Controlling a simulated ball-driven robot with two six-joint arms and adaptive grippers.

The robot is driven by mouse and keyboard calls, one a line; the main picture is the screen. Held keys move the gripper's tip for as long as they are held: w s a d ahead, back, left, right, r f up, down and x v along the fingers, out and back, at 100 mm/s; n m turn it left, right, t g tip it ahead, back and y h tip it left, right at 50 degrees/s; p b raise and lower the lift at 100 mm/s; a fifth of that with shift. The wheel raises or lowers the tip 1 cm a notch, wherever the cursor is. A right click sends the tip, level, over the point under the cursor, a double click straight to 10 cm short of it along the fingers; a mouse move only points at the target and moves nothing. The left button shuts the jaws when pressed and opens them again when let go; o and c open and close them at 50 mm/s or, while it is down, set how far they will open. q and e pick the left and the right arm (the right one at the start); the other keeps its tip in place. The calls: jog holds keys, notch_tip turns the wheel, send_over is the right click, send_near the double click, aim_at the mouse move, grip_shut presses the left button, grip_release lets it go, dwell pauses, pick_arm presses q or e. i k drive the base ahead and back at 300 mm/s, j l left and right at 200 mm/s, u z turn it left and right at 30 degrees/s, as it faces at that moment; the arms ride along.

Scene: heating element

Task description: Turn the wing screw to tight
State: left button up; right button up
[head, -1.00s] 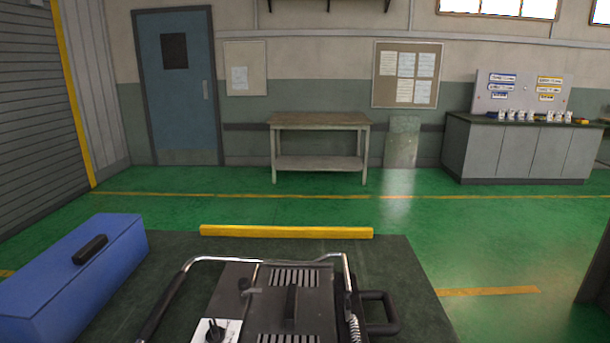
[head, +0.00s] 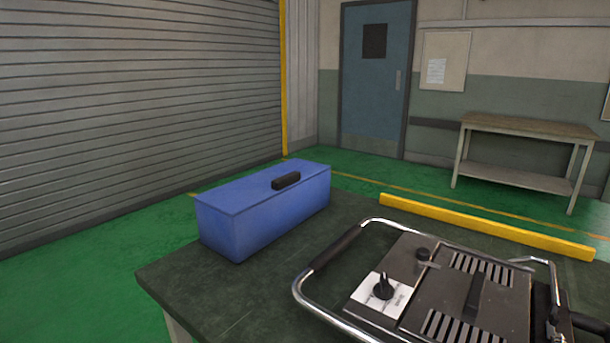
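The dark heating device (head: 448,310) with a chrome bar handle (head: 320,314) lies on the dark table (head: 222,300), at the lower right of the head view. A black knob (head: 383,289) stands on a white plate on the device's left side. A smaller round black knob (head: 423,254) sits behind it, near the top edge. I cannot tell for sure which part is the wing screw, or how tight it is. The device's right and near parts are cut off by the frame. Neither of my grippers is in view.
A blue box (head: 262,216) with a black handle stands at the table's far left corner. A yellow bar (head: 485,227) runs along the table's back edge. The table's front left is bare. A workbench (head: 525,128) stands by the far wall.

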aim_at(553, 320)
jog(key=z, duration=1.35)
jog(key=j, duration=0.45)
jog(key=k+j+z, duration=0.1)
jog(key=j, duration=0.35)
